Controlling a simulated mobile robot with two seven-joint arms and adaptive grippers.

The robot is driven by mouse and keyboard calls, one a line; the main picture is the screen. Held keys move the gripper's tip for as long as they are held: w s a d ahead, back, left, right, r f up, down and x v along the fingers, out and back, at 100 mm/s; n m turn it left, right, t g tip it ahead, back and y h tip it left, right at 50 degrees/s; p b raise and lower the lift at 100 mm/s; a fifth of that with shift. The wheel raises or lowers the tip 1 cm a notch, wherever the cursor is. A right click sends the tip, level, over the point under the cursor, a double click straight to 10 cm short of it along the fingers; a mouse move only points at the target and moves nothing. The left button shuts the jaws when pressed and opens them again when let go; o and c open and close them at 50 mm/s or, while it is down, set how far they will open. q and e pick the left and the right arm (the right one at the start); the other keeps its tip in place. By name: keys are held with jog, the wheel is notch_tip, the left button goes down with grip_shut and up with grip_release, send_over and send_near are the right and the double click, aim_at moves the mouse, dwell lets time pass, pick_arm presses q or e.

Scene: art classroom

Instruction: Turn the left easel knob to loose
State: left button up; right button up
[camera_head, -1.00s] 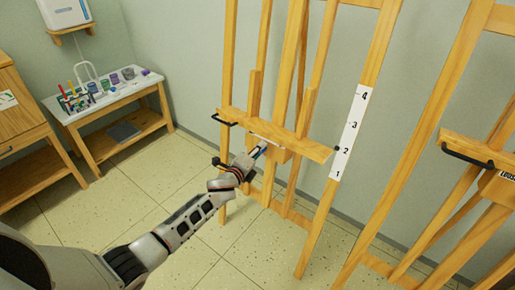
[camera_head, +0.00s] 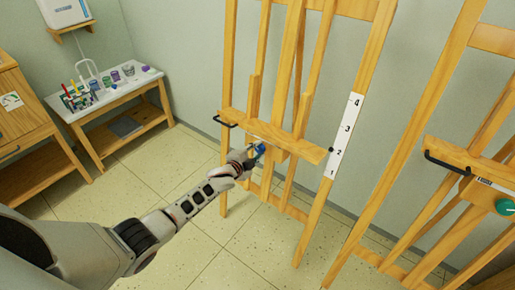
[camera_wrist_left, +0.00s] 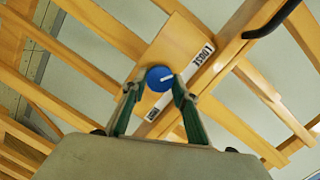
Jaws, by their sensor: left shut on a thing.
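The left easel's blue round knob (camera_head: 260,149) sits below its wooden ledge (camera_head: 290,142). In the left wrist view the knob (camera_wrist_left: 158,78) has a short white mark pointing right and slightly up. A white strip reading LOOSE (camera_wrist_left: 203,54) lies up and right of it; another label (camera_wrist_left: 153,112), too small to read surely, lies below. My left gripper (camera_head: 252,155) is shut on the knob, with its green fingers (camera_wrist_left: 155,88) on either side. The pointer does not line up fully with the LOOSE label. My right gripper is not in view.
A second easel (camera_head: 470,155) with a green knob (camera_head: 505,207) stands at right. A numbered scale (camera_head: 345,135) is on the left easel's leg. A black handle (camera_head: 225,122) sticks out from the ledge. A paint table (camera_head: 90,112) stands at left. The floor between is clear.

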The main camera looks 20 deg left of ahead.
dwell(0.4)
pick_arm(q)
jog(key=o, duration=1.1)
jog(key=shift+s+a+r, duration=0.1)
jog(key=shift+s+a, duration=0.1)
jog(key=shift+s, duration=0.25)
jog(key=v, duration=1.1)
jog(key=shift+r, duration=0.1)
